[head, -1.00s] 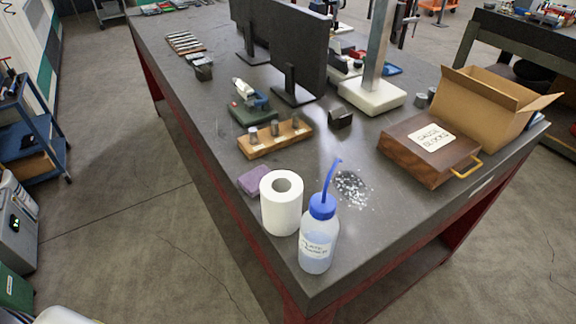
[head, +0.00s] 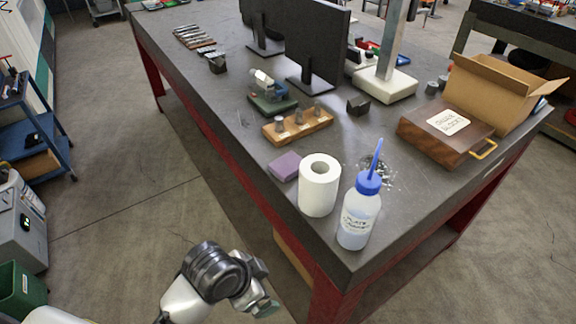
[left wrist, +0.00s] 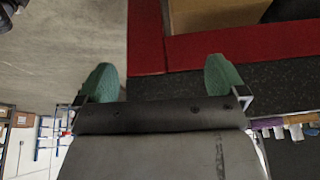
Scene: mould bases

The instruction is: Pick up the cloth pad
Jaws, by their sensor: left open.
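The cloth pad looks like a small flat purple block (head: 285,166) on the dark bench top, near its left edge. It lies just left of and behind a white paper roll (head: 319,186). My left gripper (head: 264,304) is low in the head view, beside the bench's red edge, in front of the pad and well apart from it. In the left wrist view its two green fingertips (left wrist: 163,80) are spread wide with nothing between them. My right gripper is not in view.
A blue-capped wash bottle (head: 358,212) stands at the near corner beside the roll. A wooden block with metal pieces (head: 298,126) lies behind the pad. A brown box (head: 446,132) and open carton (head: 495,97) are at the right.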

